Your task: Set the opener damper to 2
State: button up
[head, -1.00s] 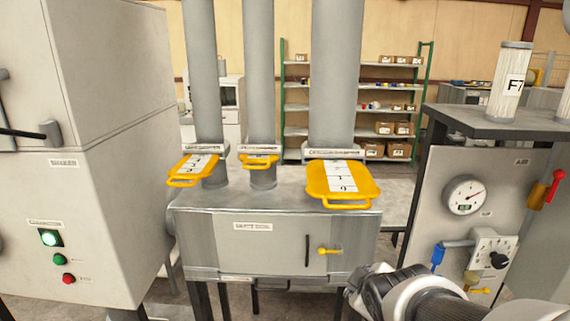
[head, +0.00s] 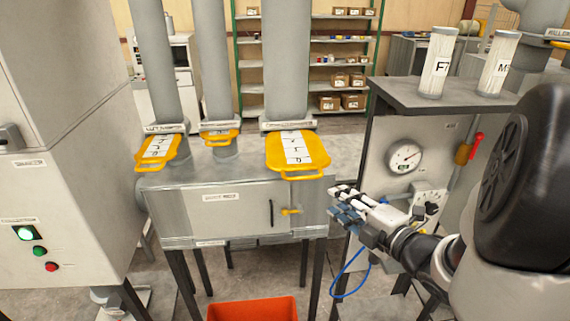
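Three yellow slide dampers with white number strips sit on the grey ducts above a metal box: a left one (head: 158,151), a small middle one (head: 220,138) and a large right one (head: 298,152). Their name labels are too blurred to read, so I cannot tell which is the opener damper. The numbers and settings are also unclear. My gripper (head: 343,204) is to the right of the box and the large damper, apart from both. Its fingers look spread, with nothing seen between them.
An orange bin (head: 252,309) stands below. A panel with a gauge (head: 404,158) is behind my arm.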

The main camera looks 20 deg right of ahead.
aim_at(304, 178)
jog(key=p+x, duration=0.4)
jog(key=x, duration=1.2)
jog(key=shift+c, duration=0.4)
grip_shut()
